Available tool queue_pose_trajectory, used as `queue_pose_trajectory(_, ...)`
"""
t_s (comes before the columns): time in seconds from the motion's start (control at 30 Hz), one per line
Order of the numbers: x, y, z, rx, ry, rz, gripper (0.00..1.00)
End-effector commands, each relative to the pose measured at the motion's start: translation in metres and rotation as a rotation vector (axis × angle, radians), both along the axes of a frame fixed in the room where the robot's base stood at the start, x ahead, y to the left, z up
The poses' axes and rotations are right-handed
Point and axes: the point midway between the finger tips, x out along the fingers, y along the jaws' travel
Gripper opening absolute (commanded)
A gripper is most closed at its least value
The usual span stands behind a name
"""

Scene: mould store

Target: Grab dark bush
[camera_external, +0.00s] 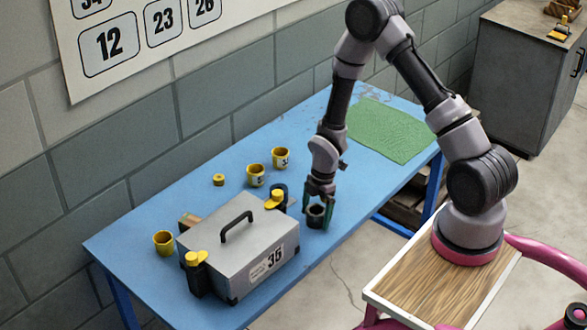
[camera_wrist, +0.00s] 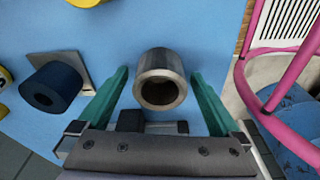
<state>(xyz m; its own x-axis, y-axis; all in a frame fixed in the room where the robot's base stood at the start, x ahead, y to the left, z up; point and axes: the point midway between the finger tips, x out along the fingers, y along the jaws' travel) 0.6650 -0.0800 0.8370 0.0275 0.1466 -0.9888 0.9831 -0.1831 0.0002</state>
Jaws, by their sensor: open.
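A dark grey metal bush (camera_external: 317,216), a short hollow cylinder, stands on the blue table near its front edge. In the wrist view the bush (camera_wrist: 160,62) sits between the two green fingers, with a gap on each side. My gripper (camera_external: 317,206) points down over it, open, with a finger on either side; it also shows in the wrist view (camera_wrist: 160,77). A second, navy-black bush (camera_wrist: 52,87) lies to the left in the wrist view, by a grey plate. In the external view it is partly hidden behind the toolbox.
Several yellow cups, including one nearby (camera_external: 280,158), stand behind. A green mat (camera_external: 385,130) lies at the far right of the blue table (camera_external: 150,240).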

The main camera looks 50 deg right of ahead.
Motion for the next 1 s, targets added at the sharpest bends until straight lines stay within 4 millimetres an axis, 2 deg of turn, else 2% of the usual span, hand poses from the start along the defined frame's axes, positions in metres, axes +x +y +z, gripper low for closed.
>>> queue_pose_trajectory(0.07, 0.000, 0.000, 0.000, 0.000, 0.000, 0.000, 1.00)
queue_pose_trajectory(0.1, 0.000, 0.000, 0.000, 0.000, 0.000, 0.000, 0.92)
queue_pose_trajectory(0.27, 0.000, 0.000, 0.000, 0.000, 0.000, 0.000, 0.31)
queue_pose_trajectory(0.3, 0.000, 0.000, 0.001, 0.000, 0.000, 0.000, 0.16)
queue_pose_trajectory(0.33, 0.000, 0.000, 0.001, 0.000, 0.000, 0.000, 0.04)
queue_pose_trajectory(0.37, 0.000, 0.000, 0.001, 0.000, 0.000, 0.000, 0.00)
queue_pose_trajectory(0.73, 0.001, 0.000, 0.006, 0.001, -0.002, -0.001, 0.00)
queue_pose_trajectory(0.87, 0.001, 0.000, 0.021, 0.000, -0.004, -0.001, 0.00)
queue_pose_trajectory(1.0, 0.002, 0.000, 0.049, 0.000, -0.006, -0.001, 0.00)
